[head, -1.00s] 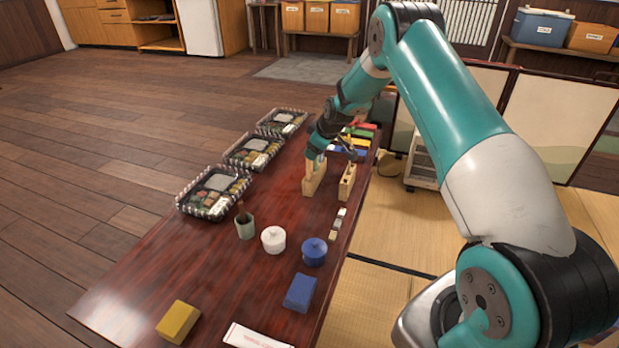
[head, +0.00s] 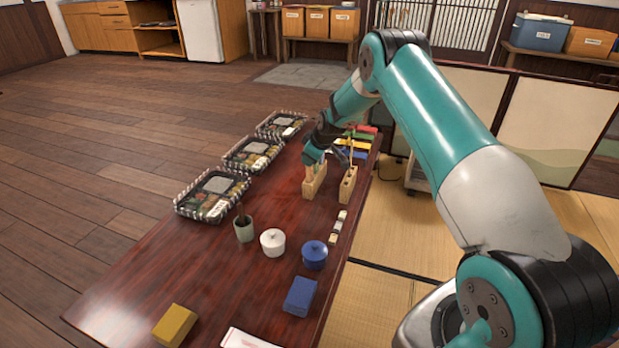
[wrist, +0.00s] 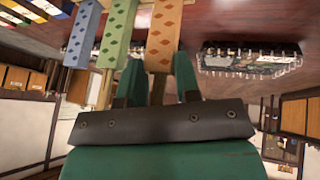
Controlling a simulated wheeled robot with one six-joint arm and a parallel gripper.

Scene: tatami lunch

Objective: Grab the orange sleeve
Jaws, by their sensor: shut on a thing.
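The orange sleeve (wrist: 162,35) is pale with a darker orange diamond pattern in the wrist view. My gripper (wrist: 158,68) has one finger on each side of its near end and is shut on it. A green patterned sleeve (wrist: 116,35) and a blue patterned sleeve (wrist: 82,35) stand beside it, to the left in the picture. In the head view my gripper (head: 313,163) is at the top of the left wooden holder (head: 314,183) and hides the sleeves there. I cannot tell whether the orange sleeve is still inside the holder.
A second wooden holder (head: 348,186) stands close on the right. Lunch trays (head: 212,196) line the table's left side. A grey-green cup (head: 244,229), white pot (head: 272,242), blue pot (head: 314,254), blue box (head: 300,295) and yellow box (head: 174,325) stand nearer.

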